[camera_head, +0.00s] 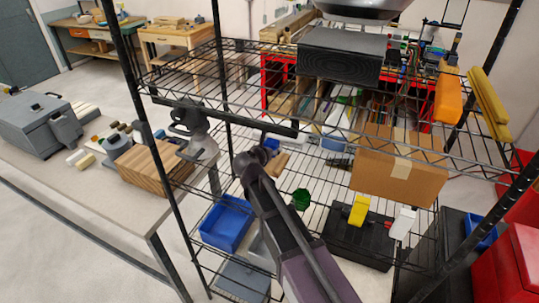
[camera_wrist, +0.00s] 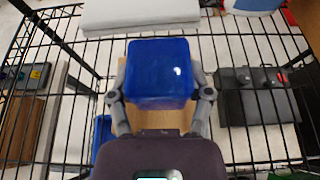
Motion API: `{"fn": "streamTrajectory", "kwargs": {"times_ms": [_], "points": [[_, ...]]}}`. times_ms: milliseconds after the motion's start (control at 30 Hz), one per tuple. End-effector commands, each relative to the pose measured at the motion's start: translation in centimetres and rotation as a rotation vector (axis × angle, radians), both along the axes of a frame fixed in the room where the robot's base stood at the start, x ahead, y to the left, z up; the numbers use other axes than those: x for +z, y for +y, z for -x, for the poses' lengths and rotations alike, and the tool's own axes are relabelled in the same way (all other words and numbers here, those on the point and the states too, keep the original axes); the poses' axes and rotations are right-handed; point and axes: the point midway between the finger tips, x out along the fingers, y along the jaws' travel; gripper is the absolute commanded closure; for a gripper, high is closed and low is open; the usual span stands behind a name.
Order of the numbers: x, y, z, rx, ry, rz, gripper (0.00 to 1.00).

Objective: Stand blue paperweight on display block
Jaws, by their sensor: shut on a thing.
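The blue paperweight (camera_wrist: 160,72) is a glossy blue cube between the two fingers of my gripper (camera_wrist: 161,88), which is shut on it. In the head view a small bit of the blue paperweight (camera_head: 271,143) shows at the tip of my gripper (camera_head: 262,150), mostly hidden by it. A pale tan block, perhaps the display block (camera_head: 278,164), shows just beside and below my gripper in the head view. In the wrist view a tan surface (camera_wrist: 160,118) shows under the cube. I cannot tell whether the paperweight touches the block.
My arm reaches into a black wire rack with shelf bars above and around it. A cardboard box (camera_head: 401,169), a blue bin (camera_head: 227,222), a green object (camera_head: 301,199) and a black case (camera_head: 358,236) are nearby. A grey-white slab (camera_wrist: 140,15) lies beyond the cube.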

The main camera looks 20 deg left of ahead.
Motion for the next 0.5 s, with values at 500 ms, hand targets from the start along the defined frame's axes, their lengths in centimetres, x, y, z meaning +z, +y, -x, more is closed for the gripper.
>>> {"fn": "streamTrajectory", "kwargs": {"times_ms": [500], "points": [[-0.06, 0.42, -0.71, 0.000, -0.001, 0.001, 0.96]]}}
